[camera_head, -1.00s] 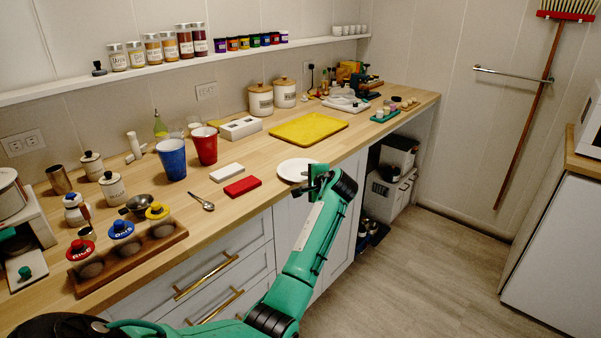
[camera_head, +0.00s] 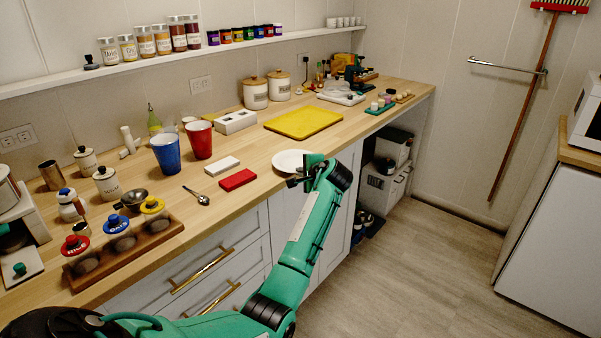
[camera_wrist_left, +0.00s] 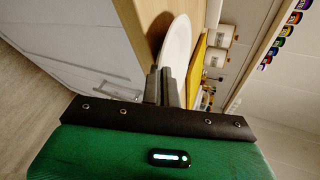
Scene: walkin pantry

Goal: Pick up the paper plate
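The paper plate (camera_head: 288,160) is a white, round, shallow plate at the front edge of the wooden counter. It also shows in the left wrist view (camera_wrist_left: 177,42), with a dark shadow on the counter beside it. My left gripper (camera_head: 303,174) is at the plate's near rim, just off the counter's front edge. In the left wrist view its two grey fingers (camera_wrist_left: 163,72) are close together, one on each side of the rim, and look shut on it. The exact contact is partly hidden by the fingers. My right gripper is not in view.
A red block (camera_head: 237,180) and a white block (camera_head: 222,165) lie left of the plate. A yellow tray (camera_head: 304,123) is behind it. Red (camera_head: 199,140) and blue (camera_head: 166,153) cups stand farther left. The floor (camera_head: 405,270) to the right is clear.

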